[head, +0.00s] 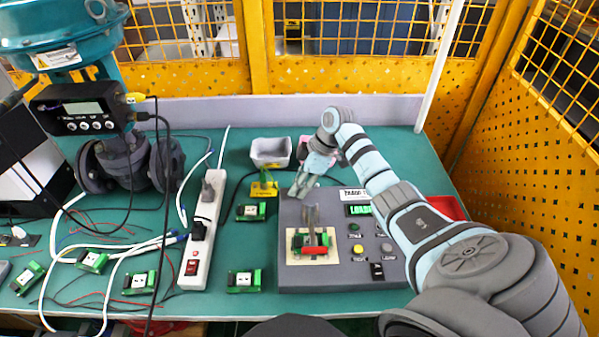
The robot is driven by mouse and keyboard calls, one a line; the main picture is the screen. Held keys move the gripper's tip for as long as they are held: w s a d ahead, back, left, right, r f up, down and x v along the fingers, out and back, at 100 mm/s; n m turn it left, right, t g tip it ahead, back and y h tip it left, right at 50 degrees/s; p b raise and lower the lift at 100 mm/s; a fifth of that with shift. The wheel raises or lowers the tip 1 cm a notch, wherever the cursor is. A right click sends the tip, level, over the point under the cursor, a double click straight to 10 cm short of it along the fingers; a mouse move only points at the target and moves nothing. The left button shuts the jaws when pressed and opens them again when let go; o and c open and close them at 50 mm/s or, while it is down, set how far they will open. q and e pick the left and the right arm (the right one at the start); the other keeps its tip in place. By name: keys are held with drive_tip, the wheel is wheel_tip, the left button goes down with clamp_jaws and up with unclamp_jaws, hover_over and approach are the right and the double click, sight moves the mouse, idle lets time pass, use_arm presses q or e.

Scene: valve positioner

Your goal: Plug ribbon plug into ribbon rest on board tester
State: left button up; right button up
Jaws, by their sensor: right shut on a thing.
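The board tester (332,278) is a grey box on the green table, with a label, a small green display, buttons and a black switch. On its left half, a green circuit board (298,241) lies in a pale fixture with a grey upright lever (311,218) and a red bar (315,250). My right gripper (298,191) is over the tester's back left corner, pointing down and left. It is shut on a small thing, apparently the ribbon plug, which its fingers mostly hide. I cannot make out the ribbon rest. My left gripper is out of view.
A yellow stand (262,189) with a green piece is left of my right gripper; a grey bin (270,152) is behind. A white power strip (200,235), cables and several green boards lie left. A red tray (447,208) sits right, partly behind my arm.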

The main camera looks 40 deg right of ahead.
drive_tip(key=shift+s+f, duration=0.1)
drive_tip(key=o, duration=1)
drive_tip(key=shift+c, duration=0.2)
drive_tip(key=shift+o, duration=0.4)
drive_tip(key=shift+o, duration=1.2)
drive_tip(key=p+v, duration=0.7)
drive_tip(key=shift+d, duration=0.1)
